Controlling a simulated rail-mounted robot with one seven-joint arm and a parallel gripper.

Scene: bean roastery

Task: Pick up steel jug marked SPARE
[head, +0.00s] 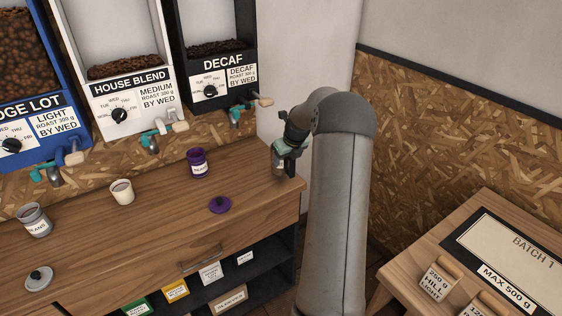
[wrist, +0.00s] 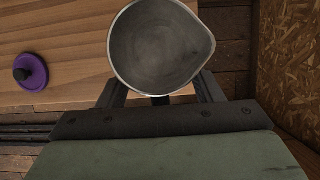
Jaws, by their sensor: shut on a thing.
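A steel jug (wrist: 161,48) fills the top middle of the wrist view. It is round, empty inside, with a pouring spout towards the right. My gripper (wrist: 160,98) has its two dark fingers on either side of the jug and is shut on it. In the head view my gripper (head: 287,160) is at the right end of the wooden counter, and a small part of the steel jug (head: 279,165) shows under it. No SPARE marking is readable in either view. I cannot tell whether the jug touches the counter.
The wooden counter (head: 150,235) holds a purple canister (head: 197,163), a purple lid (head: 220,205), a cream cup (head: 122,191), a grey canister (head: 35,221) and a grey lid (head: 39,279). Bean dispensers (head: 219,75) hang behind. A wooden table (head: 420,262) stands at right.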

